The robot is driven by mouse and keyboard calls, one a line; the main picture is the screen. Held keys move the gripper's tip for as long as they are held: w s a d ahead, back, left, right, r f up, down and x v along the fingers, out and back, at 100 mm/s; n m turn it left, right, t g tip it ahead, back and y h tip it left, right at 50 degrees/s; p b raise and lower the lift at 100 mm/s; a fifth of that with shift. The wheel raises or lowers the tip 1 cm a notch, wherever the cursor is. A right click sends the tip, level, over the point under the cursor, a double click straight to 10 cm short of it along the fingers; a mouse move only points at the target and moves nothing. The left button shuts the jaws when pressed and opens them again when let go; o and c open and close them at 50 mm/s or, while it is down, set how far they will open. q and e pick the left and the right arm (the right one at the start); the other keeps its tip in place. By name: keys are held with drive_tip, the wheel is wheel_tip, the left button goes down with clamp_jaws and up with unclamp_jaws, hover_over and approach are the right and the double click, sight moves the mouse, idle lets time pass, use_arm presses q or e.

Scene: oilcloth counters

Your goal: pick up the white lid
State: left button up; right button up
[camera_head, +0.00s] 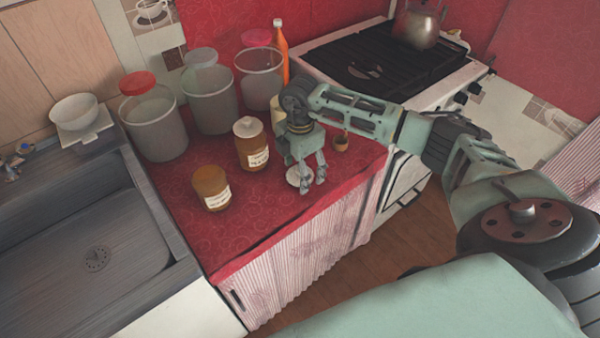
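The white lid (293,178) lies on the red oilcloth counter near its front edge, partly hidden by the fingers of my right gripper (313,184). The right gripper points down at the lid's right side, with its two fingertips apart. Whether they touch the lid I cannot tell. My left gripper is not in view.
Several clear canisters (153,125) and an orange bottle (281,55) stand along the back. A small brown pot (341,143) is right of the gripper. A stove (385,65) with a kettle (417,28) is at the back right; a sink (85,235) is at left.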

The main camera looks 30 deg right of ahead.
drive_tip(key=shift+f, duration=0.15)
drive_tip(key=shift+c, duration=0.3)
drive_tip(key=c, duration=0.7)
